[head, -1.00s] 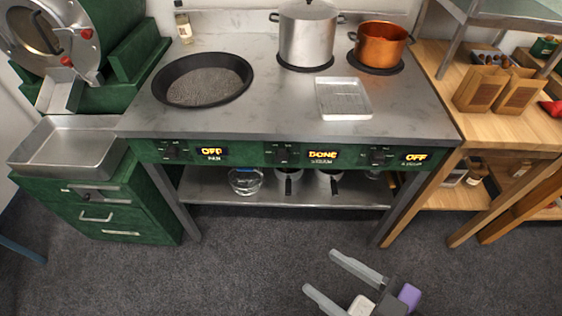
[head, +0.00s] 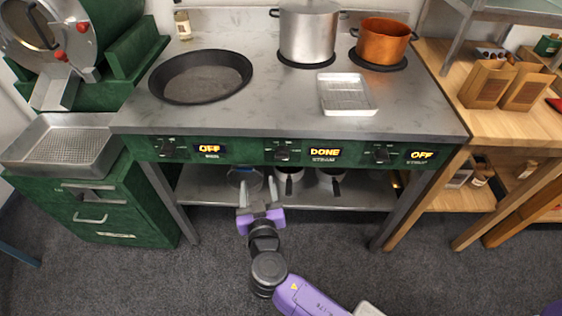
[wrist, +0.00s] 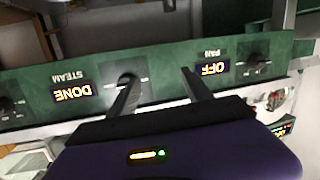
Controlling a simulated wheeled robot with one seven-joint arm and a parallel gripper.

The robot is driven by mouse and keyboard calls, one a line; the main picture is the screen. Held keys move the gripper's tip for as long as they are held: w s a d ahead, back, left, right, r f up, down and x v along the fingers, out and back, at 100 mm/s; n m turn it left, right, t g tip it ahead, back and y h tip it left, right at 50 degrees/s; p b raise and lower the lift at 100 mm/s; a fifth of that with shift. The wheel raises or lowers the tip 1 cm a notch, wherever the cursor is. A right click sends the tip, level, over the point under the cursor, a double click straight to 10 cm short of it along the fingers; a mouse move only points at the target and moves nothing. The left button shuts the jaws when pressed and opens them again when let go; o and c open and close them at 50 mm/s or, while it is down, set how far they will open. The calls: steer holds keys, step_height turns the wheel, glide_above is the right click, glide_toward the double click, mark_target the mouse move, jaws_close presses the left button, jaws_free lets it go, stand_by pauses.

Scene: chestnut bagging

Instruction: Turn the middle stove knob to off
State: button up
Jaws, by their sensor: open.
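The middle stove knob (head: 283,153) is a dark knob on the green front panel (head: 240,151), left of a lit display (head: 325,152) reading DONE above the label STEAM. In the wrist view, which is upside down, the middle knob (wrist: 127,80) appears just behind the tip of one finger; contact cannot be told. My gripper (head: 258,184) is open and empty, pointing at the panel from the front, slightly left of the middle knob in the head view. Both fingers also show in the wrist view (wrist: 159,76).
The pan knob (head: 167,147) and right knob (head: 381,154) flank the middle one; both side displays read OFF. A black pan (head: 201,77), silver pot (head: 308,34), copper pot (head: 382,42) and metal tray (head: 347,94) sit on the stovetop. A lower shelf holds pots.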

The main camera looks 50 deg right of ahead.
mark_target(281, 159)
steer(key=d+m+h, duration=0.1)
steer(key=d+m, duration=0.1)
steer(key=d, duration=0.1)
steer(key=d+r+m+g+h+p, duration=0.1)
steer(key=d+m, duration=0.1)
steer(key=d, duration=0.2)
steer(key=d+r+m+g+h, duration=0.1)
steer(key=d+m+h, duration=0.1)
steer(key=d, duration=0.1)
steer(key=shift+w+d, duration=0.15)
steer(key=shift+w, duration=0.15)
jaws_close()
steer(key=shift+f, duration=0.1)
